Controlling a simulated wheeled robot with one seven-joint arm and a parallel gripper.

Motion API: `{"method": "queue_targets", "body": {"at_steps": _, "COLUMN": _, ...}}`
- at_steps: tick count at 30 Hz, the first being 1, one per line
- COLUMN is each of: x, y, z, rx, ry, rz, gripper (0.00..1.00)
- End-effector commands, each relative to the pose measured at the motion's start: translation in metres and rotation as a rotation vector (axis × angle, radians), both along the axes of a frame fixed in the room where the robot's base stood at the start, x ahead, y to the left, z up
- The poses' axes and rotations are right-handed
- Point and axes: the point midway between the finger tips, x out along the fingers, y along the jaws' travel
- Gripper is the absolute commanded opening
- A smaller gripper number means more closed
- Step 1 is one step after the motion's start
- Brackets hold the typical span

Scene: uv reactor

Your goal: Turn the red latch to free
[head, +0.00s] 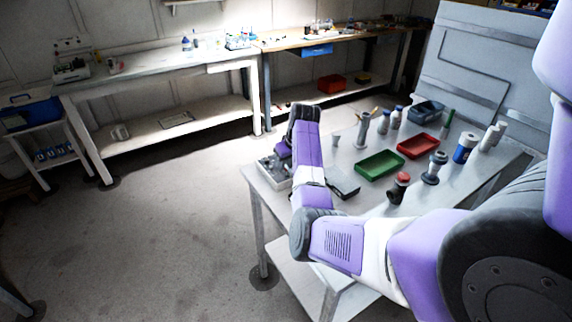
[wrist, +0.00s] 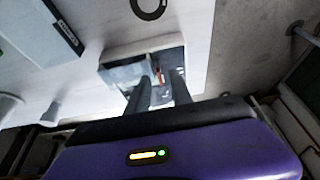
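The red latch (wrist: 158,76) shows as a small red piece on a grey and white box (wrist: 126,73) in the wrist view. My gripper (wrist: 162,80) is open, and its two dark fingers point at the box with the red piece seen between them. I cannot tell whether either finger touches it. In the head view the box (head: 268,174) sits at the table's left corner, partly behind my arm. The latch and the fingertips cannot be made out there.
On the table (head: 330,215) stand a green tray (head: 380,163), a red tray (head: 417,146), a red-topped item (head: 400,186) and several bottles. A flat dark-topped device (head: 343,183) lies right of my arm. Open floor (head: 170,230) lies to the left.

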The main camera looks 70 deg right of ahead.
Motion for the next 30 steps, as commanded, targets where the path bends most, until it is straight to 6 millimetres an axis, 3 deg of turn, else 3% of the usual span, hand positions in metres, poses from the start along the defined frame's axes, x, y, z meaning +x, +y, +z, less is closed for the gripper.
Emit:
{"method": "queue_targets", "body": {"at_steps": 11, "x": -0.001, "y": 0.001, "z": 0.005, "rx": -0.002, "ry": -0.001, "rz": -0.001, "gripper": 0.26}}
{"method": "queue_targets", "body": {"at_steps": 24, "x": -0.020, "y": 0.016, "z": 0.063, "rx": -0.002, "ry": -0.001, "rz": -0.001, "gripper": 0.26}}
{"method": "queue_targets", "body": {"at_steps": 30, "x": -0.023, "y": 0.019, "z": 0.072, "rx": 0.000, "ry": -0.001, "rz": -0.001, "gripper": 0.26}}
